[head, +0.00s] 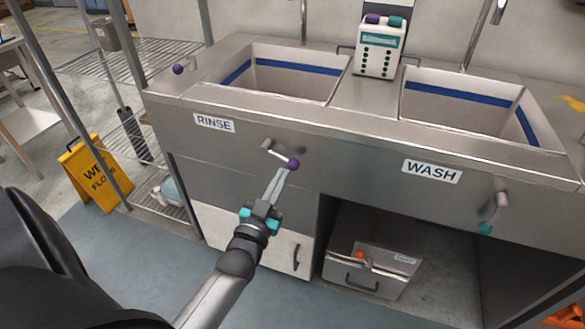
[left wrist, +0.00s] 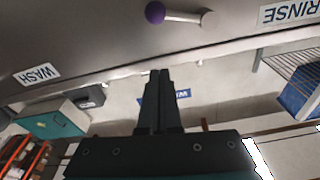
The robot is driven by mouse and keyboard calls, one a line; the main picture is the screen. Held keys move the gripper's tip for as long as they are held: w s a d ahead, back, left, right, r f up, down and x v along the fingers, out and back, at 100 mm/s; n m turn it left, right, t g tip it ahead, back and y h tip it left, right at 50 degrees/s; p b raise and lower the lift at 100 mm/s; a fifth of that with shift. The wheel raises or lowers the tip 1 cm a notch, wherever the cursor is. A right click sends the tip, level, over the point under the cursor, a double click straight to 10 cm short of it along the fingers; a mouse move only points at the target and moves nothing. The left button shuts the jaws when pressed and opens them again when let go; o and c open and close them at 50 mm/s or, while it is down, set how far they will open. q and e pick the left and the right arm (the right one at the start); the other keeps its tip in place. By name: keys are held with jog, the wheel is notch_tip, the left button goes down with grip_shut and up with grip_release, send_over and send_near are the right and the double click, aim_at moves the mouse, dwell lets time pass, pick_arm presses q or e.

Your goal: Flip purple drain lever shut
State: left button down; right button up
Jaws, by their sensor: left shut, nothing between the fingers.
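The purple drain lever is on the sink's front panel, right of the RINSE label. Its purple knob (head: 293,163) is at the lower right end of a short metal arm (head: 279,153), which slopes down to the right from its pivot. My left gripper (head: 284,172) is shut and empty, its fingertips just below the knob; I cannot tell whether they touch it. In the left wrist view the purple knob (left wrist: 155,12) is at the top edge, with a gap in the picture between it and the shut fingertips (left wrist: 159,73). My right gripper is not in view.
Another purple knob (head: 178,69) stands at the sink's left rim. A wire rack (head: 145,150) and yellow wet-floor sign (head: 90,178) are at left.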

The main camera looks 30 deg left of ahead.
aim_at(281, 158)
pick_arm(q)
jog(key=b+x, duration=0.1)
jog(key=x, duration=0.2)
jog(key=b+x, duration=0.1)
jog(key=x, duration=0.2)
jog(key=f+b+x, duration=0.1)
jog(key=x, duration=0.2)
jog(key=shift+w+a, duration=0.15)
jog(key=shift+w, duration=0.3)
jog(key=shift+s+a+f+b, duration=0.15)
jog(key=shift+f+b, duration=0.1)
jog(key=shift+f, duration=0.15)
jog(key=shift+s+d+f+b, duration=0.1)
jog(key=shift+f+b, duration=0.1)
jog(key=shift+f, duration=0.25)
jog(key=shift+s+a+f+b, duration=0.15)
jog(key=shift+f+b, duration=0.15)
jog(key=shift+f, duration=0.3)
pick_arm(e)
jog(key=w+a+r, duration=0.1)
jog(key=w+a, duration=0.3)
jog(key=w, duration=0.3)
